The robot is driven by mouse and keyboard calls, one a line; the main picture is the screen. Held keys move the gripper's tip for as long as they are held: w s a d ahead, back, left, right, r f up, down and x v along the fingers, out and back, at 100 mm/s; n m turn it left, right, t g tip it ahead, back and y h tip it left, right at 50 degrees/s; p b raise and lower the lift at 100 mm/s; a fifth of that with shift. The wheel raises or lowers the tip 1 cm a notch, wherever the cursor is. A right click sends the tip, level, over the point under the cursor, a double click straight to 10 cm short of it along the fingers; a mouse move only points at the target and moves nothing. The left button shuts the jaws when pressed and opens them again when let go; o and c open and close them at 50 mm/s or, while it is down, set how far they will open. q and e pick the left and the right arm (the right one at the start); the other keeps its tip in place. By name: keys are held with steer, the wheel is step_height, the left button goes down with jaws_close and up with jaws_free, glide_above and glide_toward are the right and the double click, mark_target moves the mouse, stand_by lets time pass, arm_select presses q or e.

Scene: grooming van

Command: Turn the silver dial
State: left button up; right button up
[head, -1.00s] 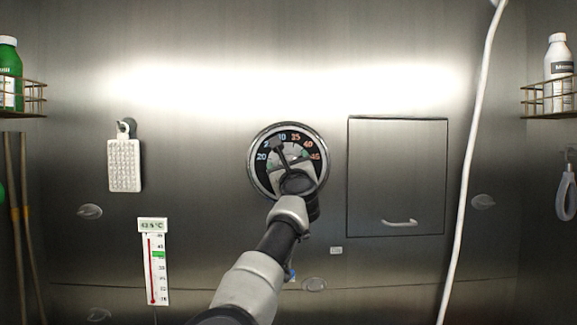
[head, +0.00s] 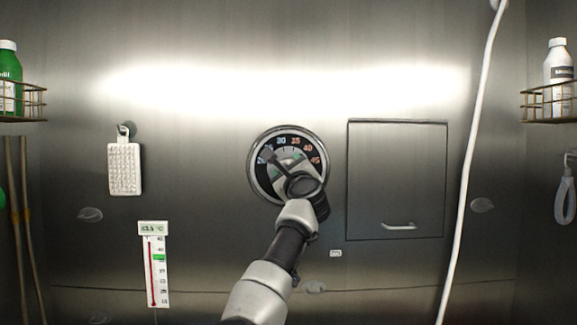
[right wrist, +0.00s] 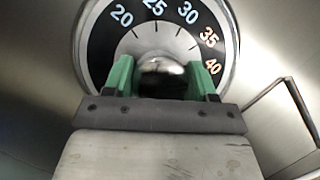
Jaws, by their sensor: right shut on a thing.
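The silver dial (right wrist: 161,66) is a rounded, shiny knob at the middle of a round black face with coloured numbers. In the head view the face's ringed rim (head: 251,166) sits at the centre of the steel wall, and my gripper hides the knob and the lower part. My right gripper (head: 285,161) is at the dial, its arm rising from below. In the right wrist view my right gripper (right wrist: 162,76) has its green fingers on either side of the knob, shut on it. My left gripper is in neither view.
A closed cabinet door (head: 397,170) with a handle is right of the dial. A white hose (head: 468,170) hangs beyond it. A thermometer (head: 155,270) and a white brush (head: 125,168) are on the left. Bottle racks (head: 548,104) are at the sides.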

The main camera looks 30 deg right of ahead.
steer(key=n, duration=0.2)
steer(key=n+y+p, duration=0.1)
steer(key=n, duration=0.1)
steer(key=shift+d+r+n+g+y, duration=0.1)
steer(key=shift+n+g+y, duration=0.2)
steer(key=shift+n, duration=0.1)
steer(key=n+g+y+p, duration=0.1)
steer(key=n, duration=0.3)
steer(key=shift+p, duration=0.4)
steer(key=n+g+p, duration=0.1)
steer(key=n, duration=0.2)
steer(key=shift+r+n+y+p, duration=0.1)
steer(key=shift+n+y+p, duration=0.25)
steer(key=shift+n+y, duration=0.05)
steer(key=n+g+p, duration=0.1)
steer(key=n+p, duration=0.1)
steer(key=n, duration=0.1)
steer(key=shift+r+g, duration=0.1)
steer(key=shift+g, duration=0.2)
steer(key=n+g+p, duration=0.1)
steer(key=n+p, duration=0.1)
steer(key=n, duration=0.1)
steer(key=shift+n+g+h+p, duration=0.3)
steer(key=shift+g+h+p, duration=0.05)
steer(key=shift+g+h, duration=0.05)
steer(key=shift+n+g+h+p, duration=0.5)
steer(key=shift+n+g+p, duration=0.2)
steer(key=shift+n+p, duration=0.75)
steer(key=shift+n, duration=0.25)
